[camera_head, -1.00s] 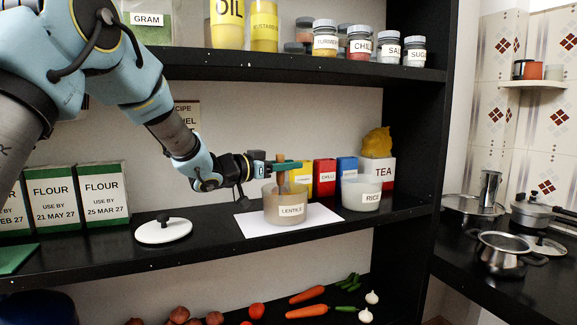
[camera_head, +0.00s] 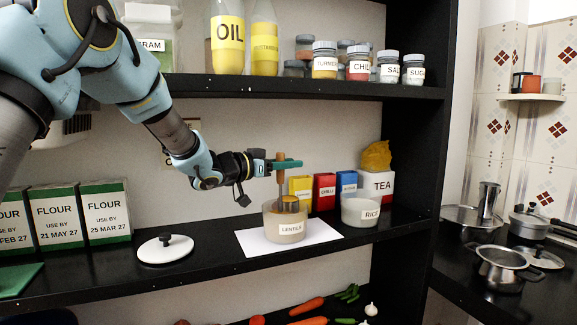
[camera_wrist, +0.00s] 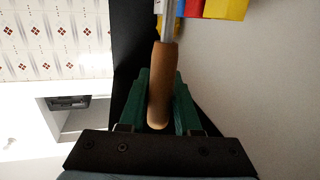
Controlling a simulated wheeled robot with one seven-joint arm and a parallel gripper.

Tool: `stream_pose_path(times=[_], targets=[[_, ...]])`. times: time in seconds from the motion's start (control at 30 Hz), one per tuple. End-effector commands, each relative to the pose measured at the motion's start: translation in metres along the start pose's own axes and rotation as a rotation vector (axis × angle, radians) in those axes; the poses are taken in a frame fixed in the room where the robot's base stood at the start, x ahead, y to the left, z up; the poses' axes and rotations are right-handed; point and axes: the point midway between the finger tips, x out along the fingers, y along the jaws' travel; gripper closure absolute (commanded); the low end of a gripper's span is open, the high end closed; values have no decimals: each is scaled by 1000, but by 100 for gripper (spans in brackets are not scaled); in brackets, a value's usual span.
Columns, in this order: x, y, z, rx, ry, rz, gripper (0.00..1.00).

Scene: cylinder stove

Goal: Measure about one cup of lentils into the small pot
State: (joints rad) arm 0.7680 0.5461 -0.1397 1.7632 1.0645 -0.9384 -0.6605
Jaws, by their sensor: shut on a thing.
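My gripper (camera_head: 284,165) is shut on the brown handle of a scoop (camera_head: 282,181). The handle stands upright between green fingers in the wrist view (camera_wrist: 160,85). The scoop's cup shows at the mouth of the tub labelled LENTILS (camera_head: 285,231). Whether the cup touches the rim, and how full it is, I cannot tell. The tub is uncovered and stands on a white sheet (camera_head: 325,232) on the middle shelf. A small open steel pot (camera_head: 502,274) with side handles stands on the counter at the right.
A white lid (camera_head: 150,254) lies left of the tub. The RICE tub (camera_head: 360,211) and TEA box (camera_head: 383,185) stand to its right. Bottles and jars line the upper shelf (camera_head: 300,88). The dark shelf side panel (camera_head: 405,160) stands between the tub and the counter (camera_head: 470,289).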

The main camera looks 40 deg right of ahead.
Motion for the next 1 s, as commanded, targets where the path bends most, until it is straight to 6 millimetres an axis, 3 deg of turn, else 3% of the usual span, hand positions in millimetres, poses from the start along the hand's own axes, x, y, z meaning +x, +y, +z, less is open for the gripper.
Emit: stream_pose_path(times=[0.7, 1.0], targets=[[-3, 0, -58, 1, 1, 1, 100], [-3, 0, -59, 1, 1, 0, 100]])
